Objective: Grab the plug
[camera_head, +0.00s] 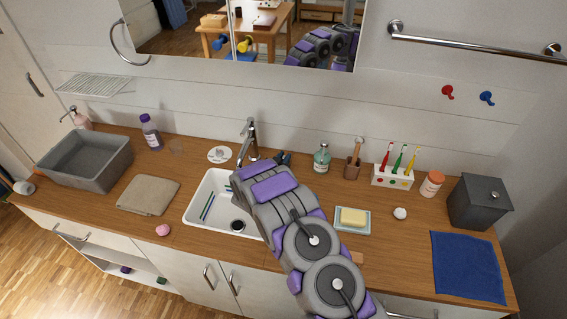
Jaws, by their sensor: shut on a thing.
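My gripper (283,158) is at the back of the counter, just right of the tap (249,140). My own purple and grey arm hides most of it. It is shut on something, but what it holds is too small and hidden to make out. I cannot clearly pick out the plug. A dark round drain or plug (238,226) shows in the white sink (200,216), apart from my gripper; I cannot tell which it is. A white disc (220,154) with a dark mark lies left of the tap.
A grey basin (85,163) is at the left. My arm crosses the front of the counter.

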